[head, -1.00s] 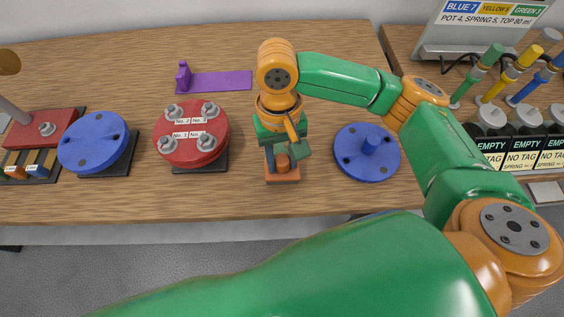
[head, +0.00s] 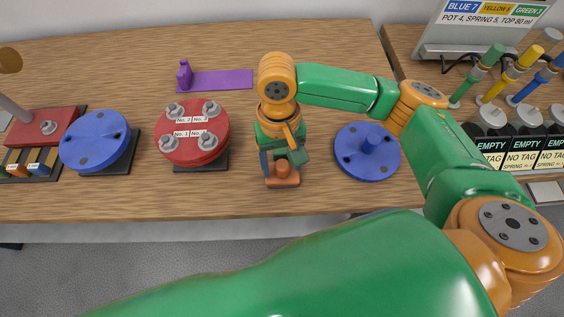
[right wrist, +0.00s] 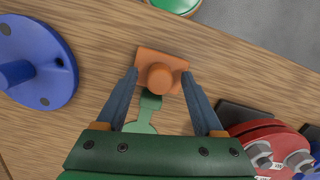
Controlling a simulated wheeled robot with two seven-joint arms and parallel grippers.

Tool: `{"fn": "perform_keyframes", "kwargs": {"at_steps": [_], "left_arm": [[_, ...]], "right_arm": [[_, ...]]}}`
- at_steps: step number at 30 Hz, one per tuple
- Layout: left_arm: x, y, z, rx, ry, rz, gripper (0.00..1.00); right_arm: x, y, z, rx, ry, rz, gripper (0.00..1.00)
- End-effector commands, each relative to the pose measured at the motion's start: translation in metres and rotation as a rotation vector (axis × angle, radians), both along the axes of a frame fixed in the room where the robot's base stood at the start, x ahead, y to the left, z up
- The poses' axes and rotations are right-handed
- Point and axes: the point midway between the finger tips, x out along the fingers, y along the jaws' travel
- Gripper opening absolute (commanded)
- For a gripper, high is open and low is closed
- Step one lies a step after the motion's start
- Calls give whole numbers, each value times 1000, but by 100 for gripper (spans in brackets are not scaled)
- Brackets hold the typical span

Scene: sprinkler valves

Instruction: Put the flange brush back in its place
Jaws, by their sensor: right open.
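An orange block with a round knob (head: 283,179) stands near the table's front edge; I take it to be the flange brush, but its bristles do not show. In the right wrist view the orange block (right wrist: 160,60) lies ahead between the fingers. My right gripper (right wrist: 160,76) is open, with one finger on each side of the knob and gaps showing. In the head view my right gripper (head: 283,164) is over the block and partly hides it. A flat green piece (right wrist: 146,108) shows between the fingers, behind the knob. My left gripper is not in view.
A purple stand with a post (head: 215,81) lies at the back. A red bolted flange (head: 192,134) is left of my gripper, a blue flange (head: 367,152) right. Another blue flange (head: 95,141) is farther left. Bare wood lies between the purple stand and my gripper.

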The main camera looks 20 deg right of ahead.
Motion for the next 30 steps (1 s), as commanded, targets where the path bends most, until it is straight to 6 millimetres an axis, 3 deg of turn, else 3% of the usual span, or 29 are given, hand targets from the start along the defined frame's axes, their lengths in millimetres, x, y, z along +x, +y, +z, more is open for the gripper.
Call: {"fn": "perform_keyframes", "kwargs": {"at_steps": [9, 13, 18, 30], "left_arm": [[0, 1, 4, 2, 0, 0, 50], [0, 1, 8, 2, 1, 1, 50], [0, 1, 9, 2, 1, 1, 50], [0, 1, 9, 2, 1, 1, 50]], "right_arm": [[11, 0, 79, 1, -7, -1, 69], [13, -1, 105, 0, -3, -2, 69], [14, -1, 115, 0, -1, -1, 69], [14, -1, 114, 1, 0, -1, 69]]}}
